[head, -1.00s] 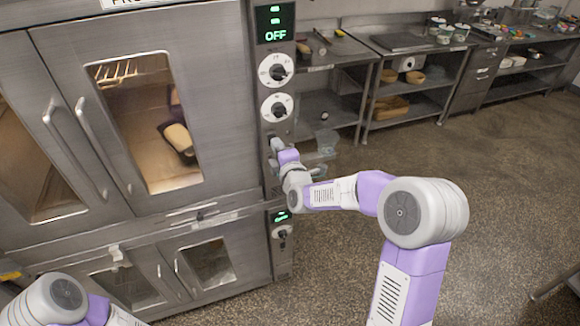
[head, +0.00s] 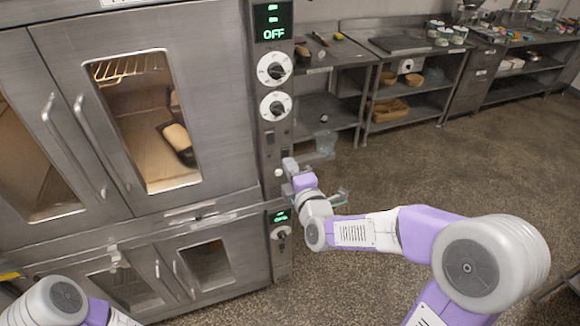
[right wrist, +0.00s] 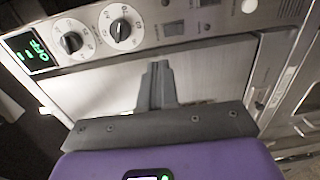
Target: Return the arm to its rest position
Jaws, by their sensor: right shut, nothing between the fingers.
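My right gripper (head: 288,165) is in front of the oven's control panel, below the two dials. Its fingers are shut and empty, as the right wrist view (right wrist: 157,85) also shows. My right arm (head: 370,232) reaches in from the lower right with its elbow bent. My left arm (head: 62,300) shows only in part at the lower left, and its gripper is out of view. I cannot tell from the head view how far the right fingertips are from the panel.
The steel oven (head: 225,100) stands close on the left, its doors shut and bread (head: 177,138) inside. Its display (head: 273,33) reads OFF above the upper dial (head: 274,69) and lower dial (head: 275,106). Steel tables (head: 400,48) line the back. The floor (head: 430,165) at right is open.

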